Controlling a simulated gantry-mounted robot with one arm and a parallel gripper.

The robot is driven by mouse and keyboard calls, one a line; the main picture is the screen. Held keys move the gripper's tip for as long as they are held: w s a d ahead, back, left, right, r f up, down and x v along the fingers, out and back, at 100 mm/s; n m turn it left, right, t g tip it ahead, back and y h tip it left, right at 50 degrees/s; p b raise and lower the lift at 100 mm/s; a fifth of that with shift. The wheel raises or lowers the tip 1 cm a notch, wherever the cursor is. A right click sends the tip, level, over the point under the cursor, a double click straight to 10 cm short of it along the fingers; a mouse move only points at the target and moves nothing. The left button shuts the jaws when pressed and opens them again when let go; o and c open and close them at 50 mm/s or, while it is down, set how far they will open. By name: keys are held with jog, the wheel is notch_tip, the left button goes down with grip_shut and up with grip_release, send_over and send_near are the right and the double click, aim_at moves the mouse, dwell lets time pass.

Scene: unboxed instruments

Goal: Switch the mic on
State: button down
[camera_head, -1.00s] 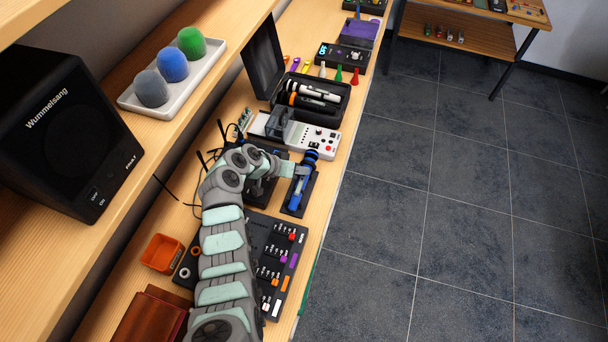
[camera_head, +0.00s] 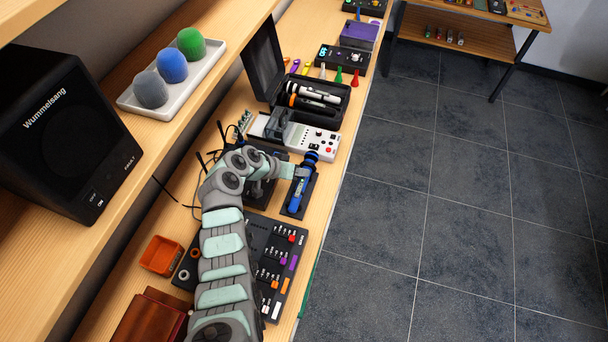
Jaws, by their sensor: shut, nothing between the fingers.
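A blue microphone (camera_head: 301,192) lies lengthwise on a narrow black holder (camera_head: 291,210) near the shelf's right edge. Its dark blue head (camera_head: 310,158) points away from me. My arm reaches over the shelf from the near side, and its wrist bends right towards the mic. My gripper (camera_head: 302,173) is shut and empty at the upper part of the mic body, just below the head. It hides that stretch of the handle. I cannot tell whether it touches the mic, and the mic's switch is too small to make out.
Behind the mic are a white mixer (camera_head: 311,138) and an open black case (camera_head: 321,116) holding more microphones. A black panel (camera_head: 262,236) with coloured plugs and an orange bin (camera_head: 161,254) are nearer. A black speaker (camera_head: 70,135) stands left. Open floor lies right.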

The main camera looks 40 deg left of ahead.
jog(key=shift+r, duration=0.6)
jog(key=r+p, duration=0.1)
jog(key=r, duration=0.1)
jog(key=r+p, duration=0.1)
jog(key=r, duration=0.1)
jog(key=r+p, duration=0.1)
jog(key=r, duration=0.1)
jog(key=shift+s+d+p, duration=0.15)
jog(key=shift+d+p, duration=0.15)
jog(key=shift+d, duration=0.05)
